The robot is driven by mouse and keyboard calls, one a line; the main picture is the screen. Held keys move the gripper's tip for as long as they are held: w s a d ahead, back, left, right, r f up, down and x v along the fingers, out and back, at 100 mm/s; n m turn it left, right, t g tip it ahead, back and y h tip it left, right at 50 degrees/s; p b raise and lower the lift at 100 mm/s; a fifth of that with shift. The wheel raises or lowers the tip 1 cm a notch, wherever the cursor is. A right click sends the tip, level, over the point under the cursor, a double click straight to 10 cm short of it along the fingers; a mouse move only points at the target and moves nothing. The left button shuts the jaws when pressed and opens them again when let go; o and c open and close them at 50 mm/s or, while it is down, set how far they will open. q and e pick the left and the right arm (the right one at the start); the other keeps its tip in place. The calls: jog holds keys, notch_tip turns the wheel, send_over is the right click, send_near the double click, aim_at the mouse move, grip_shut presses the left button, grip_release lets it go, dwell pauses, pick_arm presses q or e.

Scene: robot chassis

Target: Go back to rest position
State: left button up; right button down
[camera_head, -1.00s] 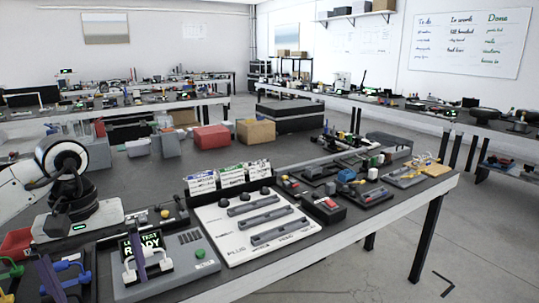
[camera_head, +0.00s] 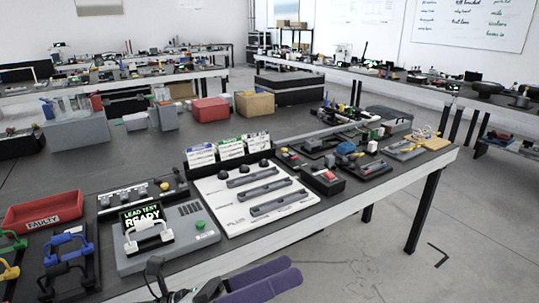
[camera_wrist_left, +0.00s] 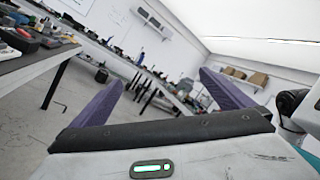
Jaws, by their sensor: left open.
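My left gripper (camera_head: 262,283) shows at the bottom edge of the head view, its purple fingers in front of the bench's front edge and above the floor. In the left wrist view its two purple fingers (camera_wrist_left: 160,98) stand wide apart with nothing between them, so it is open and empty. The workbench (camera_head: 345,205) lies behind it. The lead tester (camera_head: 162,235) with its READY screen and white handle stands on the bench, apart from the gripper. My right gripper is in neither current view.
A red FAULTY tray (camera_head: 45,211) and a blue-handled lead (camera_head: 68,248) are at the bench's left. A white panel (camera_head: 250,194) with grey slots is mid-bench. Open floor (camera_head: 380,262) lies in front, right of the gripper.

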pick_arm(q)
jog(key=w+a+f+n+t+y, duration=0.1)
jog(key=a+f+n+t+y, duration=0.65)
jog(key=n, duration=0.65)
jog(key=a+f+n+t+y, duration=0.2)
jog(key=a+f+n+y, duration=0.35)
jog(key=f+n, duration=0.75)
jog(key=s+a+f+n+g+y, duration=0.2)
jog(key=s+f+n+g, duration=0.1)
jog(key=s+f+n, duration=0.3)
jog(key=s+a+f+n+g+y, duration=0.2)
jog(key=s+f+n+g, duration=0.1)
jog(key=s+f+n, duration=0.4)
jog(key=s+f, duration=0.1)
jog(key=s, duration=0.2)
jog(key=shift+f+g+y, duration=0.3)
jog(key=shift+f+g, duration=0.05)
